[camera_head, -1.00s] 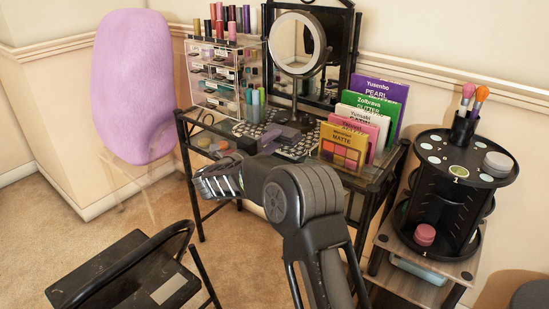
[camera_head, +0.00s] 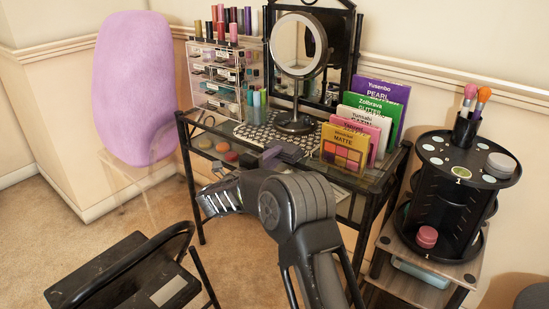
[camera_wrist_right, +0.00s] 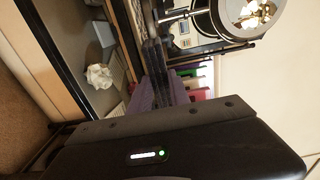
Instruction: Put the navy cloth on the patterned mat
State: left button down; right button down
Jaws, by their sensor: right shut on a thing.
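The patterned mat (camera_head: 250,131), black and white, lies on the glass desk top, with the round mirror's base on it. My right gripper (camera_head: 270,156) is at the desk's front part, before the mat, partly hidden by my own arm. It is shut on the navy cloth (camera_head: 289,152), which looks dark purple-blue. The right wrist view shows the cloth (camera_wrist_right: 178,90) bunched on both sides of the gripper's fingers (camera_wrist_right: 155,62). I cannot tell whether the cloth touches the desk or the mat's edge. My left gripper is not in view.
The round mirror (camera_head: 298,45) stands at the mat's right part. Upright palettes (camera_head: 345,148) stand to the right, and a clear drawer box (camera_head: 214,80) at the back left. A black rotating stand (camera_head: 445,195) is at far right. The mat's left part is clear.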

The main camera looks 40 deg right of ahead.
jog(key=shift+f, duration=0.15)
jog(key=c, duration=1.2)
grip_release()
jog(key=shift+c, duration=0.2)
jog(key=v, duration=0.7)
jog(key=shift+a, duration=0.25)
jog(key=shift+s, duration=0.1)
